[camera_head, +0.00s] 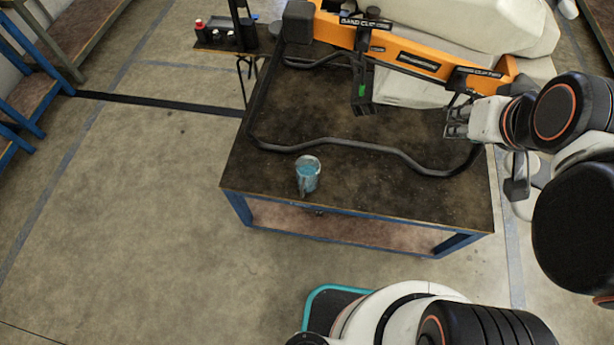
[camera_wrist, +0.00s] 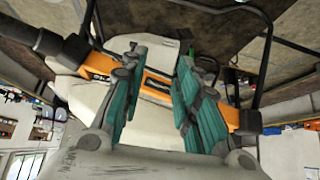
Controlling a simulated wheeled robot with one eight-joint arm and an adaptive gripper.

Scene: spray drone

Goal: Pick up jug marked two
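One jug (camera_head: 307,174), clear with a blue tint, stands upright near the front edge of the dark table (camera_head: 350,190). Its handle side faces the front left, and no mark on it is readable. My gripper (camera_head: 458,122) is above the right part of the table, well to the right of the jug and apart from it. In the wrist view my gripper (camera_wrist: 160,95) shows two teal-padded fingers spread wide, with nothing between them in their grasp. The jug does not show in the wrist view.
The drone (camera_head: 420,60), with orange frame and white tank, fills the table's back. Its black tube leg (camera_head: 350,142) curves across the tabletop behind the jug. A small shelf (camera_head: 225,40) with bottles is at the back left. Floor left of the table is clear.

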